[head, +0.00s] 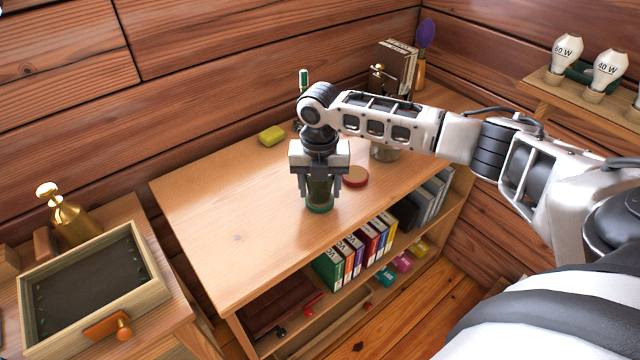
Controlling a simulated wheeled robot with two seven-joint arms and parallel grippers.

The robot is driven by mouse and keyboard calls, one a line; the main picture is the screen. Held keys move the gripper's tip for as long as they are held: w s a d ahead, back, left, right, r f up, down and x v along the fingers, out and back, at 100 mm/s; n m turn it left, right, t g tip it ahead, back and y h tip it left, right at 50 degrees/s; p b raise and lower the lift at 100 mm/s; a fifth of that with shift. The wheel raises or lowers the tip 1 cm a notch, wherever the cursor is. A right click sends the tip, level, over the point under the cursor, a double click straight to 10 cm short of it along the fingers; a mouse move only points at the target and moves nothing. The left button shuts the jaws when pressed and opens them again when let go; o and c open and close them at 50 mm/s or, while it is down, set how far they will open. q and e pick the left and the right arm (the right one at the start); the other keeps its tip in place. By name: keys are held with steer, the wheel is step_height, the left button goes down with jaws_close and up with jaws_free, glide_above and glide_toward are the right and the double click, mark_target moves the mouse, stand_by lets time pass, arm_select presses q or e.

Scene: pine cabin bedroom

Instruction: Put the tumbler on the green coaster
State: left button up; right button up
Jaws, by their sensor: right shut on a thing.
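My right gripper (320,196) points straight down over the desk top and is shut on the tumbler (320,187). The tumbler looks like dark, see-through glass and is upright between the fingers, which hide its sides. The green coaster (320,209) lies on the desk directly below the tumbler, and only its rim shows. I cannot tell whether the tumbler's base touches the coaster or is just above it. My left gripper is not in view.
A red-rimmed round coaster (355,176) lies just right of the gripper.

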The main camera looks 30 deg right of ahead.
steer(key=shift+f, duration=0.15)
steer(key=o, duration=1)
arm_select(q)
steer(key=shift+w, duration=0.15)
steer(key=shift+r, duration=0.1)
arm_select(e)
steer(key=shift+r, duration=0.55)
step_height(320, 180, up, 11)
steer(key=shift+r, duration=0.15)
